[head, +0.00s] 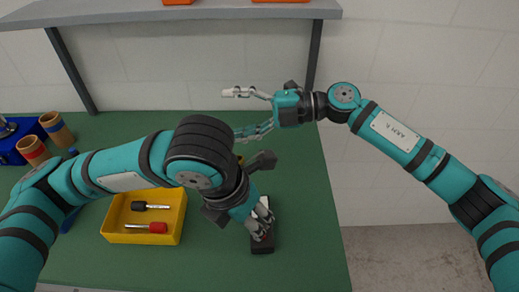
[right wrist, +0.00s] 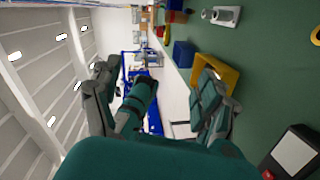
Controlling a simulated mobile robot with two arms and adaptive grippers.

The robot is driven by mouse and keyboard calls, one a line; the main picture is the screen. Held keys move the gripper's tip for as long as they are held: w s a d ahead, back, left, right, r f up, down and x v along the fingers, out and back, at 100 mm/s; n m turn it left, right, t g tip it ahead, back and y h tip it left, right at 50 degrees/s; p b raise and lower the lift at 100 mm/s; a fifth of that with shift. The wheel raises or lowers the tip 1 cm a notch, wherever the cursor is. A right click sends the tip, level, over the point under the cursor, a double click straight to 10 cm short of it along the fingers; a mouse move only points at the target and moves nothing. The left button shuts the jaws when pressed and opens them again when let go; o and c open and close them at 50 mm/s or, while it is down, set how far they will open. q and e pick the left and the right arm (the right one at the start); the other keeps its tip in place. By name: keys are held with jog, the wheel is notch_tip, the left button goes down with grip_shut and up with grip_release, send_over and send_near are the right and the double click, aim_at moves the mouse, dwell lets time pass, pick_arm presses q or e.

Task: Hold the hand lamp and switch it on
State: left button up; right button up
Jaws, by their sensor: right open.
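The hand lamp is a dark block (head: 263,246) on the green table, right of the yellow bin. In the right wrist view its black body with a pale panel (right wrist: 293,152) shows at the lower right, a small red part near its lower edge. My left gripper (head: 260,226) is over the lamp from above, its grey fingers at the lamp's upper part. Whether they are closed on it cannot be told. My right gripper (head: 245,112) is open and empty, pointing left, behind and above the lamp, apart from it. Its fingers also show in the right wrist view (right wrist: 155,100).
A yellow bin (head: 112,238) with a black-handled and a red-handled tool stands left of the lamp. A grey shelf (head: 200,13) hangs above. The table's right edge is near the lamp.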

jog(key=s+a+f+n+g+h, duration=0.25)
jog(key=s+n+g+h, duration=0.2)
jog(key=s+h, duration=0.4)
jog(key=d+t+h, duration=0.5)
jog(key=d+h, duration=0.2)
jog(key=h, duration=0.1)
jog(key=shift+m+g, duration=0.25)
jog(key=shift+m, duration=0.2)
notch_tip(320, 180, down, 17)
jog(key=shift+w+f, duration=0.1)
jog(key=shift+f, duration=0.05)
